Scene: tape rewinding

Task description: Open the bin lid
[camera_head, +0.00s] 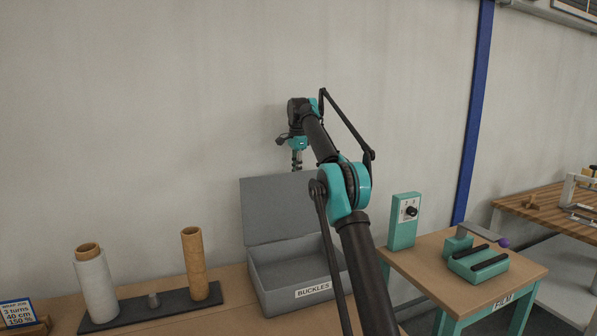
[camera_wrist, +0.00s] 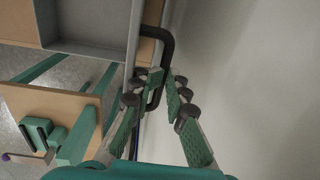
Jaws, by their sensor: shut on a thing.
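The grey bin (camera_head: 268,300) labelled BUCKLES stands on the wooden bench against the wall. Its lid (camera_head: 280,212) stands raised at the back, leaning slightly toward the wall, and the bin's inside shows. My gripper (camera_head: 297,165) is at the top edge of the lid, partly behind my arm. In the wrist view, a black handle (camera_wrist: 163,40) runs from the grey lid (camera_wrist: 88,52) in between the fingers of my gripper (camera_wrist: 167,85). My gripper is shut on this handle. The handle cannot be made out in the head view.
A white film roll (camera_head: 97,288) and a cardboard core (camera_head: 194,265) stand on a dark base to the left. A teal control box (camera_head: 403,221) and a teal film device (camera_head: 478,265) are on the table to the right. The wall is close behind the lid.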

